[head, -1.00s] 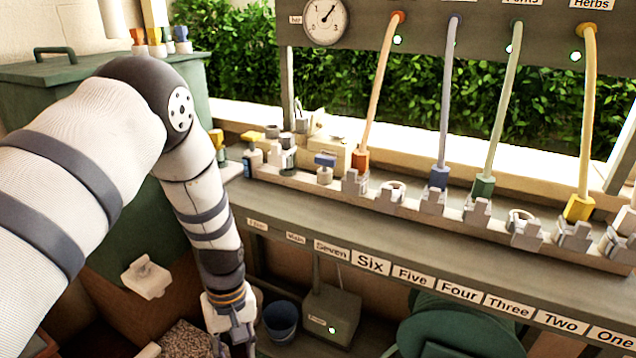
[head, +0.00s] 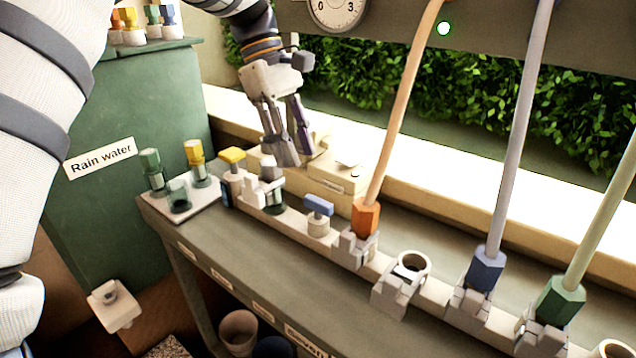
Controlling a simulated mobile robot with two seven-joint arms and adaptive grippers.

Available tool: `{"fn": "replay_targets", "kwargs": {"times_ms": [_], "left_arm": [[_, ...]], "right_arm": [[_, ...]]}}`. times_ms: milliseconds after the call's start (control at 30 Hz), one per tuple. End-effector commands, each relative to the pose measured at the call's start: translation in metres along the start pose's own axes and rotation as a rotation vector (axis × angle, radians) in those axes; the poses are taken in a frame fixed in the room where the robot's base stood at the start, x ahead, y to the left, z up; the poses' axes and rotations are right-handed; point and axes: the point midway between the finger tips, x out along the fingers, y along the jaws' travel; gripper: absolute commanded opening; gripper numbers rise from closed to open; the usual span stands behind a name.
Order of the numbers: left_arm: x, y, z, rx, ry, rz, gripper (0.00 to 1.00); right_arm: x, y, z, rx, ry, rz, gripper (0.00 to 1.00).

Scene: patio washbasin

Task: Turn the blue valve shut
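The blue valve (head: 319,206) is a blue bar handle on a pale round body. It stands on the bench rail, left of the orange hose fitting. Its bar lies roughly along the rail. My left gripper (head: 298,158) hangs fingers-down above and behind the rail, up and left of the blue valve and apart from it. Nothing shows between its fingers. The fingers are seen at a slant, so their gap is unclear. My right gripper is out of view.
A yellow-handled valve (head: 232,156) and a pale fitting stand left of the blue valve. A cream box (head: 332,180) sits behind it. The orange hose (head: 402,100) rises close on its right. A tray (head: 205,205) of coloured connectors is at the bench's left end.

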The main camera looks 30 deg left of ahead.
Motion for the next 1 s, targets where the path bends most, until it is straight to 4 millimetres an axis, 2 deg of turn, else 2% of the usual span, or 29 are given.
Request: {"fn": "replay_targets", "kwargs": {"times_ms": [200, 400, 667, 700, 833, 1000], "left_arm": [[0.053, -0.001, 0.001, 0.002, 0.0, -0.001, 0.34], [0.081, -0.001, 0.0, 0.002, 0.001, 0.001, 0.34], [0.084, 0.0, 0.0, 0.003, 0.001, 0.001, 0.34], [0.084, 0.0, 0.0, 0.002, 0.001, 0.001, 0.32], [0.084, 0.0, 0.0, 0.002, 0.001, 0.001, 0.02], [0.084, 0.0, 0.0, 0.002, 0.001, 0.001, 0.0]], "right_arm": [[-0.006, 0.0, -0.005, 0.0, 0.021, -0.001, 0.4], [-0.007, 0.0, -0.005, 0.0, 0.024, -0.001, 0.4], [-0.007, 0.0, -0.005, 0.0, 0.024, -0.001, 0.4], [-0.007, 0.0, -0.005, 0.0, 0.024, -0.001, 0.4], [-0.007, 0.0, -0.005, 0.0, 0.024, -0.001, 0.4], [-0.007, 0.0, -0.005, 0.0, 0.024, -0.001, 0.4]]}}
